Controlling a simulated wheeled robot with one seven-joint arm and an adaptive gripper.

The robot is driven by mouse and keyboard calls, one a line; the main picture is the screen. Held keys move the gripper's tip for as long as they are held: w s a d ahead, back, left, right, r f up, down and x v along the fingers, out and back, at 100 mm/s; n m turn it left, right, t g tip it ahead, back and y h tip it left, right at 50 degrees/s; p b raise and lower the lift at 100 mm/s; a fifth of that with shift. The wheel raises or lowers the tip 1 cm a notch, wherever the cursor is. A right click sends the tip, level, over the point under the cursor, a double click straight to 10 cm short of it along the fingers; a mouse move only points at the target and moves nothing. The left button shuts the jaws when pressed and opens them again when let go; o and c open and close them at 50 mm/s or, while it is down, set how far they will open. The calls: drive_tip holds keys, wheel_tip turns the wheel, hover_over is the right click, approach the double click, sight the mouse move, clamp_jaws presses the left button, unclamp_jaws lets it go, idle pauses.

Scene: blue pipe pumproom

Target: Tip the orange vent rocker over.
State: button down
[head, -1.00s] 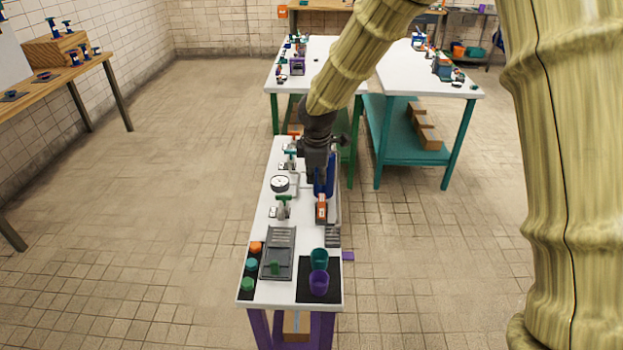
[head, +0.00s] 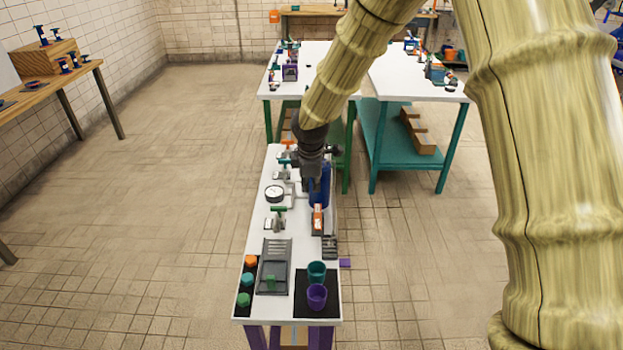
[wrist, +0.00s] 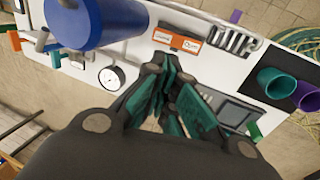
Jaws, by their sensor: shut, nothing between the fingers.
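The orange vent rocker (head: 317,219) sits on the white table, in front of the blue cylinder (head: 319,190). In the wrist view the rocker (wrist: 177,39) shows an orange face with two white labels, near the top middle. My gripper (head: 313,184) is above the table beside the blue cylinder, partly hidden by its own dark wrist. In the wrist view my gripper's (wrist: 170,82) teal-padded fingers are together and empty, and appear below the rocker in the picture. I cannot tell whether they touch it.
A round gauge (head: 275,193) and a green-handled valve (head: 276,218) stand to the left. A grey tray (head: 274,267), a teal cup (head: 317,271) and a purple cup (head: 317,295) are at the near end. A dark slotted rack (head: 330,248) is just nearer than the rocker.

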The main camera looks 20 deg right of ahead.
sight(318, 217)
drive_tip(key=p+x, duration=0.2)
drive_tip(key=x, duration=0.7)
drive_tip(key=shift+w+f, duration=0.1)
drive_tip(key=shift+f, duration=0.25)
drive_tip(key=shift+f, duration=0.1)
drive_tip(key=shift+w+p, duration=0.1)
drive_tip(key=shift+p, duration=0.5)
